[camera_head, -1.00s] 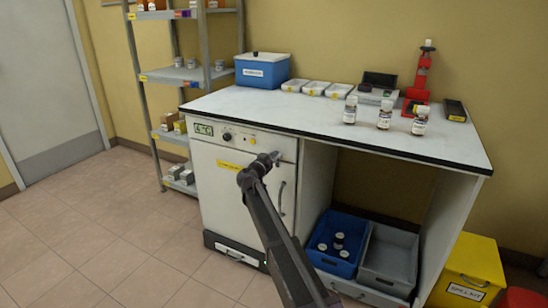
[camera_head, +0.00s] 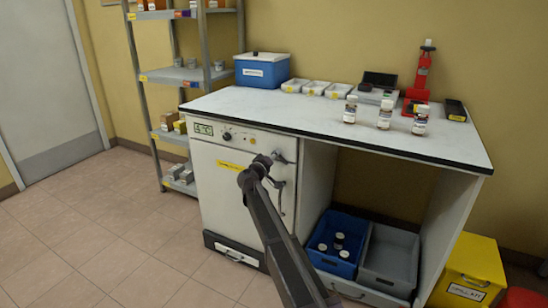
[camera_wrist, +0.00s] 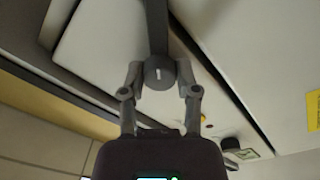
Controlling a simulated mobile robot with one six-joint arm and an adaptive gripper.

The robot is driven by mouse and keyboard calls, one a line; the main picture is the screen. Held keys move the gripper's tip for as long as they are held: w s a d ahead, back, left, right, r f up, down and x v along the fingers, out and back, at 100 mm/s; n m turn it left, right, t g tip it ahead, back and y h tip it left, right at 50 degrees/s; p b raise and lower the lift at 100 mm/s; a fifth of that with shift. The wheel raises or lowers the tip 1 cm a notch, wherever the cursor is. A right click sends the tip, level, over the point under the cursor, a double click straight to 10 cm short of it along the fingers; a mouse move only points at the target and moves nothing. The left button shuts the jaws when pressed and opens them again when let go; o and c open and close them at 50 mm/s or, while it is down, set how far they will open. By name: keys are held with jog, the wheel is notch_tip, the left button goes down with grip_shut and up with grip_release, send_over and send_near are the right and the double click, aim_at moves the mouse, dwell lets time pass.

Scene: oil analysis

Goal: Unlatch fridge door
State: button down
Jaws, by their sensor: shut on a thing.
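The fridge (camera_head: 238,200) is the white cabinet under the left of the bench. Its door handle (camera_head: 282,200) runs vertically near the door's right edge. My gripper (camera_head: 279,183) is at the upper right of the door; it is small and partly hidden by my arm in the head view. In the wrist view, my gripper (camera_wrist: 160,88) has its fingers on both sides of a dark round latch knob (camera_wrist: 160,72) with a white mark. A grey bar (camera_wrist: 156,28) extends up from the knob. The fingers are shut on the knob.
A control panel (camera_head: 238,137) with a display and dial is above the door. The bench top (camera_head: 260,110) overhangs just above, holding several bottles and trays. A blue crate (camera_head: 334,268) stands to the right. The floor (camera_head: 100,240) at left is clear.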

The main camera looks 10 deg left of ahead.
jog(key=n, duration=0.4)
jog(key=shift+w+n, duration=0.1)
jog(key=shift+n, duration=2)
jog(key=shift+c, duration=1.8)
grip_release()
jog(key=shift+m, duration=0.5)
